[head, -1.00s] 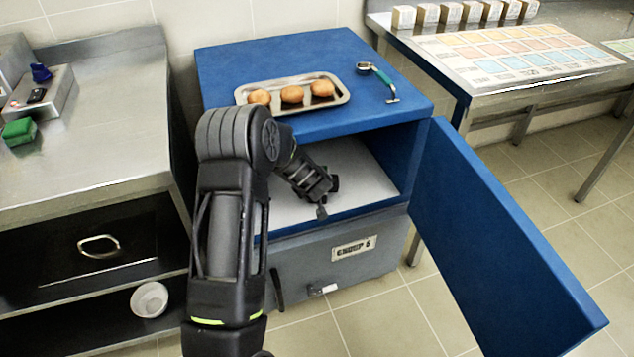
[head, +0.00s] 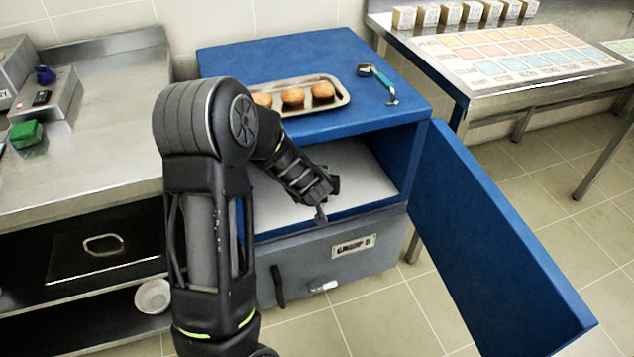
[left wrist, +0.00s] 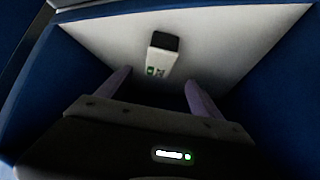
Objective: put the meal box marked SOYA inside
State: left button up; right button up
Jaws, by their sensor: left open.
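The blue cabinet (head: 225,62) stands open, its door (head: 500,240) swung out to the right. My left gripper (head: 321,205) is inside the cabinet's opening, just above the pale shelf (head: 372,190). In the left wrist view my left gripper (left wrist: 158,80) is open, its two fingers spread. A small box (left wrist: 160,58) with a dark top and a white face with a green mark stands on the white shelf beyond the fingers, apart from them. Its lettering is too small to read, so I cannot tell whether it says SOYA. My right gripper is not in view.
Several small boxes (head: 450,14) line the back of the right table. A steel counter (head: 100,130) stands left. The cabinet's walls closely surround my gripper.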

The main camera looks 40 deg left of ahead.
pick_arm(q)
jog(key=shift+d+f, duration=0.1)
dwell(0.4)
jog(key=s+d+f+m+g+h, duration=0.1)
jog(key=s+d+f+h, duration=0.1)
jog(key=s+d+f, duration=0.4)
jog(key=s+d+f+m+g+h, duration=0.1)
jog(key=s+d+f+m+h, duration=0.15)
jog(key=d+f, duration=0.65)
jog(key=s+d+f+g+h, duration=0.2)
jog(key=s+d, duration=0.7)
jog(key=d, duration=0.1)
jog(key=s+d+f+m+g+h, duration=0.1)
jog(key=s+d+f+g+h, duration=0.1)
jog(key=s+d, duration=0.8)
jog(key=shift+f+g+h, duration=0.35)
jog(key=shift+f+g, duration=0.05)
jog(key=shift+f, duration=0.05)
notch_tip(320, 180, up, 13)
jog(key=p, duration=1.2)
jog(key=shift+f+p, duration=0.15)
jog(key=shift+p, duration=0.2)
